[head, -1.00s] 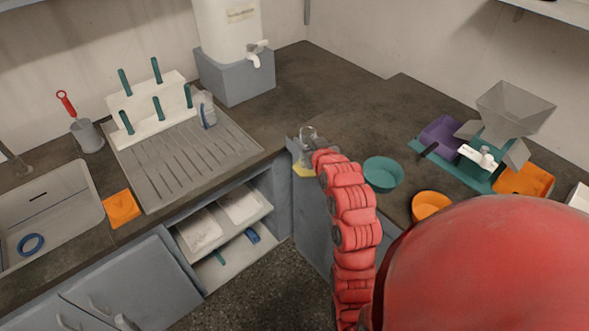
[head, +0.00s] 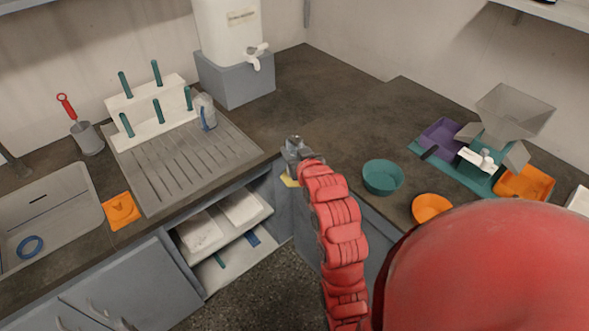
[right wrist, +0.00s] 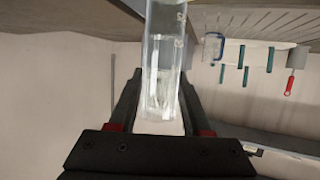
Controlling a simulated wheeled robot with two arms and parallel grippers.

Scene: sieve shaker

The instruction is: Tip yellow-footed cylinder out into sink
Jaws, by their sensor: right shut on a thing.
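The cylinder is clear glass; its yellow foot (head: 290,181) shows in the head view below my right gripper (head: 297,156). The cylinder (right wrist: 163,60) also shows in the right wrist view, between the two dark fingers of my right gripper (right wrist: 158,105), which is shut on it. In the head view, the gripper hides much of the cylinder, which is held by the counter corner, to the right of the drainboard. The grey sink (head: 60,205) is at the far left, well apart from the cylinder. I cannot tell what is in the cylinder. My left gripper is out of view.
A ridged drainboard (head: 190,165) with a white peg rack (head: 150,115) and a clear jug (head: 206,112) lies between gripper and sink. An orange pad (head: 121,211) is beside the sink, with a blue ring (head: 30,246) in it. A teal bowl (head: 383,177) stands right.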

